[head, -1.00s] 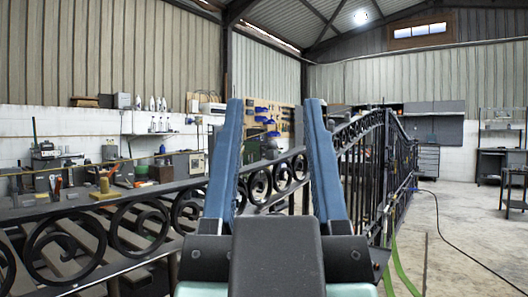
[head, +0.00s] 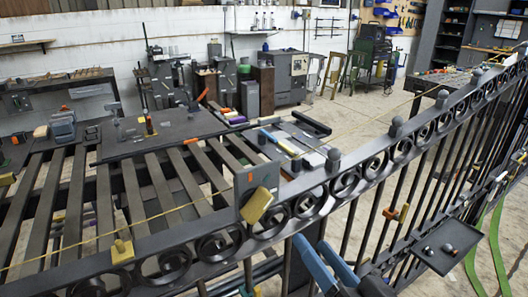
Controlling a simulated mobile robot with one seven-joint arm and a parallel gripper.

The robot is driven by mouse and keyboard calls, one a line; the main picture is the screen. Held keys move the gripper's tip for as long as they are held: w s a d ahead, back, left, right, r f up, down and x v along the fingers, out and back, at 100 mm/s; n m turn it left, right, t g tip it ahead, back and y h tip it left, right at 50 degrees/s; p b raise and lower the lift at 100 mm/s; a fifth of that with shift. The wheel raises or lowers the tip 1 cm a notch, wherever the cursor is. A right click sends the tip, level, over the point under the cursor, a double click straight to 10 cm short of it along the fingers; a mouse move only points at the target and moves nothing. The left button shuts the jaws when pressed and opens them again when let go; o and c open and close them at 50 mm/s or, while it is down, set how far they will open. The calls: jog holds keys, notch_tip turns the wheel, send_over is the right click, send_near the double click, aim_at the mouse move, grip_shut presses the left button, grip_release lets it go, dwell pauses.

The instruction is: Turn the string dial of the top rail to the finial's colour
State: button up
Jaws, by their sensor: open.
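The gate's top rail (head: 205,226) runs from lower left to upper right above a row of scroll rings. A thin yellow string (head: 170,210) stretches along it. A dark upright plate (head: 246,184) on the rail has a small orange mark and a tilted yellow block (head: 256,207) at its front; I cannot tell whether this is the dial. Another yellow piece (head: 122,250) sits on the rail further left. Rounded dark grey finials (head: 334,160) stand along the rail; no coloured finial is clear. My gripper (head: 310,241), with blue fingers, is open and empty in front of the rail.
Behind the rail is a slatted bench (head: 140,185) with tools. A dark tray (head: 447,245) with small round items is on the gate's near side at right. An orange piece (head: 396,213) is on the bars. Green straps (head: 480,248) lie on the floor at right.

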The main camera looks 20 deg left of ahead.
aim_at(264, 208)
jog(key=w+a+p, duration=0.1)
jog(key=a+p, duration=0.1)
jog(key=a, duration=0.1)
jog(key=w+a+r+g+y+p, duration=0.1)
jog(key=w+a+p, duration=0.1)
jog(key=a, duration=0.2)
jog(key=w+a+r+y+p, duration=0.1)
jog(key=a+p, duration=0.1)
jog(key=a, duration=0.1)
jog(key=shift+w+a+g+p, duration=0.3)
jog(key=shift+w+g, duration=0.05)
jog(key=shift+g, duration=0.05)
grip_shut()
